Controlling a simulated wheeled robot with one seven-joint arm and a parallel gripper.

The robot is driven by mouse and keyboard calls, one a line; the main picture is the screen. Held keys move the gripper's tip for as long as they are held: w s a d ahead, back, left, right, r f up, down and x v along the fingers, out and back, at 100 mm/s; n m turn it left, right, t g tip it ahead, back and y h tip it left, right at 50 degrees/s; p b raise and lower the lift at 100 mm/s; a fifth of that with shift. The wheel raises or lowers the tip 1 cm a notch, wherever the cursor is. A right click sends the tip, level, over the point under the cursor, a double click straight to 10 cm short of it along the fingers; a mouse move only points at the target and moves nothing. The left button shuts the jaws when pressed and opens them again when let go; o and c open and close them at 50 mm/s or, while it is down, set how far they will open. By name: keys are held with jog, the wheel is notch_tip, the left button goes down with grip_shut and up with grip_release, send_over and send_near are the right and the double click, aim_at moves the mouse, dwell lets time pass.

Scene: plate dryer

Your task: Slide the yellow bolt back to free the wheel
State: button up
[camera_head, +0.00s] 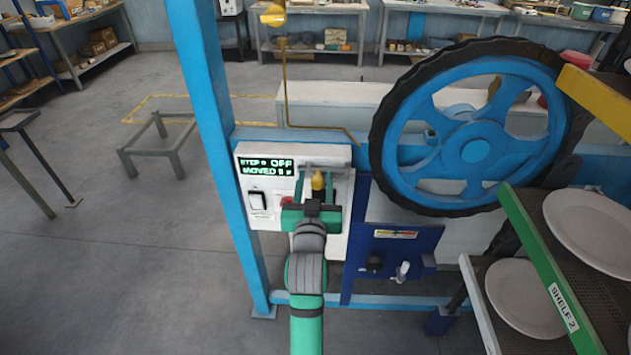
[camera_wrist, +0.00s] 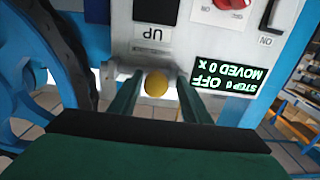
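In the wrist view the round yellow knob (camera_wrist: 156,84) lies between my two green fingers. My gripper (camera_head: 317,190) is open around it, and a narrow gap seems to show on each side. The bolt's shaft is hidden behind the knob and fingers. The blue spoked wheel (camera_head: 478,148) with a black tyre stands right of the panel; its rim also shows at the left of the wrist view (camera_wrist: 68,55).
A display (camera_head: 266,167) reads STEP 0 OFF, MOVED 0. A white rocker switch (camera_head: 257,200) is below it. A blue post (camera_head: 215,130) stands left. Plate shelves (camera_head: 541,262) crowd the right. Floor at left is mostly open.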

jog(key=s, duration=1)
jog(key=shift+s+a, duration=0.35)
jog(key=shift+a, duration=0.1)
jog(key=shift+w, duration=0.1)
